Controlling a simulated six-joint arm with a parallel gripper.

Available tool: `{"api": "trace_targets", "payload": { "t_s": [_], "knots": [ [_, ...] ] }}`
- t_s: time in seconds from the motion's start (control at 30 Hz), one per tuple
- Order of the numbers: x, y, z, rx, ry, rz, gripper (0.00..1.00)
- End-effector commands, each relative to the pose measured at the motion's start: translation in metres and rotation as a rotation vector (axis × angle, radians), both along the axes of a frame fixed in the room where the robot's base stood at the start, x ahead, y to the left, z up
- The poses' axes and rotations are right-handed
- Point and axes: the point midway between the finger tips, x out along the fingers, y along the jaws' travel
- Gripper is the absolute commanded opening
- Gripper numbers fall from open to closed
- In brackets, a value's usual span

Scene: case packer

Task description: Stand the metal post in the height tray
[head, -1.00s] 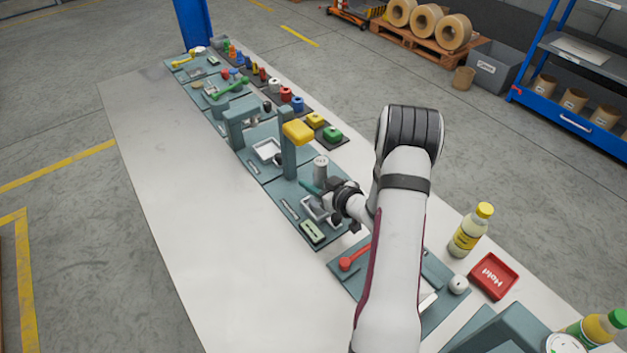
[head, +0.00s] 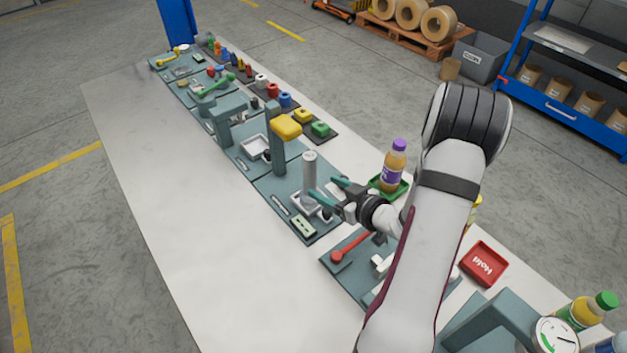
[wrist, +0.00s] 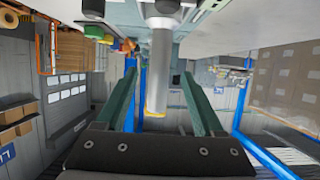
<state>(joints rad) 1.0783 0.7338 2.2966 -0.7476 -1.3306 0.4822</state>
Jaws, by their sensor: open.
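The metal post (head: 310,172) is a grey cylinder standing upright on the teal station board. Its foot appears to be inside the small white-rimmed height tray (head: 318,213), partly hidden by a finger. My gripper (head: 324,187) is open, its teal fingers level and pointing at the post from the right. In the wrist view the post (wrist: 160,65) shows between the two open fingers (wrist: 158,72), with gaps on both sides. I see no grip on it.
A teal upright with a yellow block (head: 286,127) stands just behind the post. A green label-like piece (head: 303,226) lies in front of the tray. A purple-capped bottle (head: 394,168) stands right of my gripper, and a red spoon-like tool (head: 350,245) lies nearer. The left tabletop is clear.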

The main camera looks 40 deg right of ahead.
Motion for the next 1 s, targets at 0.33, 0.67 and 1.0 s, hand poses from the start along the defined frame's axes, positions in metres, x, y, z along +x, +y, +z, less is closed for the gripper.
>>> {"api": "trace_targets", "payload": {
  "t_s": [0.33,0.67,1.0],
  "knots": [
    [-0.006,-0.002,0.01,-0.03,0.074,-0.034,0.7],
    [-0.068,0.116,0.083,0.062,0.746,-0.439,0.7],
    [-0.212,0.284,0.116,0.414,1.203,-0.333,0.7]
  ]
}}
